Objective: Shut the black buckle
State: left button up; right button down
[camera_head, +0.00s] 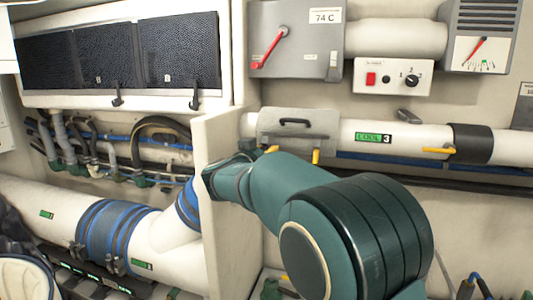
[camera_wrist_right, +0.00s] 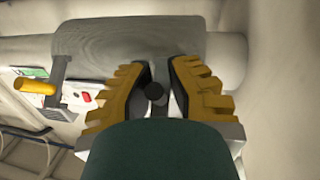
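In the head view my teal right arm hides the buckle and most of the gripper. The cover plate (camera_head: 325,125) there wraps the white pipe and carries a black handle (camera_head: 293,122). My left gripper is not in view.
A pale upright panel (camera_head: 222,215) stands close left of my wrist. A switch box (camera_head: 393,78) is above the pipe.

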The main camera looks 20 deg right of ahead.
aim_at(271, 142)
jog(key=shift+d+r, duration=0.1)
jog(key=shift+d, duration=0.05)
jog(key=shift+d+r+g+y+p, duration=0.1)
jog(key=shift+r+g+y+p, duration=0.2)
jog(key=shift+g+p, duration=0.4)
jog(key=g+y+p, duration=0.1)
jog(key=p, duration=0.2)
jog(key=r+g+y+p, duration=0.1)
jog(key=p, duration=0.2)
jog(key=g+y+p, duration=0.1)
jog(key=g+p, duration=0.1)
jog(key=p, duration=0.1)
jog(key=shift+w+d+r+n+y, duration=0.25)
jog(key=shift+w+r+n+y, duration=0.05)
jog(key=shift+r+n, duration=0.1)
jog(key=shift+w+g+y+p, duration=0.15)
jog(key=shift+g+y+p, duration=0.45)
jog(key=shift+g+p, duration=0.1)
jog(key=shift+w+d+g+y, duration=0.15)
jog(key=shift+g+y, duration=0.45)
jog(key=shift+g, duration=0.2)
jog(key=c, duration=1)
grip_release()
jog(key=shift+f, duration=0.1)
jog(key=shift+d, duration=0.2)
